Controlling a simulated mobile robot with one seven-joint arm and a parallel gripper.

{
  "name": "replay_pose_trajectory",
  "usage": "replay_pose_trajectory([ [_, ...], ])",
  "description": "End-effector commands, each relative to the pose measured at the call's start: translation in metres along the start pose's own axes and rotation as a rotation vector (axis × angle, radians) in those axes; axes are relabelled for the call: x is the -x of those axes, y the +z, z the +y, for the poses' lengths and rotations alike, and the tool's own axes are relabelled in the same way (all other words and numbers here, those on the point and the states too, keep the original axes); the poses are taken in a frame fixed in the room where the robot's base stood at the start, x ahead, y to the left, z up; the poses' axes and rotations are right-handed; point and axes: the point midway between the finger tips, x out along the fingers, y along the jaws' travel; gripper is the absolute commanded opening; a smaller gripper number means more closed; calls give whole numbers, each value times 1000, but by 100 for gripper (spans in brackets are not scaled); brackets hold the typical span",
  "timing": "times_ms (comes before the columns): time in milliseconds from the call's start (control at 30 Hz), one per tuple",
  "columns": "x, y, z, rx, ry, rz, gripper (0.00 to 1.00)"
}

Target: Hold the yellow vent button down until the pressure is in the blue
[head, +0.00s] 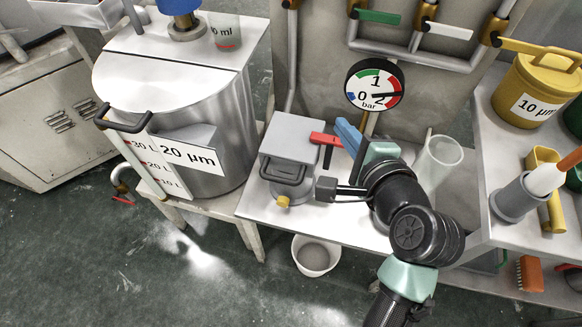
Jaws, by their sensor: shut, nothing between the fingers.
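The yellow vent button (283,202) sticks out low on the front of a grey box-shaped vessel (291,140) on the bench. The round pressure gauge (374,85) stands behind, marked in bar. Its dial has a blue part at lower left near 0, green at upper left and red at right. Its dark needle appears to point right, near the 2 and the red. My gripper (326,189) reaches in from the right and is shut and empty. Its tips are to the right of the button, apart from it in the picture.
A red handle (325,138) and a blue handle (348,135) rise beside the vessel. A clear beaker (439,160) stands right of my arm. A steel tank (190,110) is at left. A white bucket (315,256) stands on the floor below the bench edge.

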Motion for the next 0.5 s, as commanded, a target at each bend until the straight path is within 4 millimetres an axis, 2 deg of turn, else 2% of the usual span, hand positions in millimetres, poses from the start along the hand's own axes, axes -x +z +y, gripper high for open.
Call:
replay_pose_trajectory([
  [33,-6,-18,74,-213,85,-24,0],
  [100,-1,-26,139,-494,177,-59,0],
  [200,10,-26,204,-813,272,-93,0],
  [333,21,-22,246,-1066,340,-118,0],
  [400,25,-20,255,-1130,355,-125,0],
  [500,27,-19,258,-1163,363,-130,0],
])
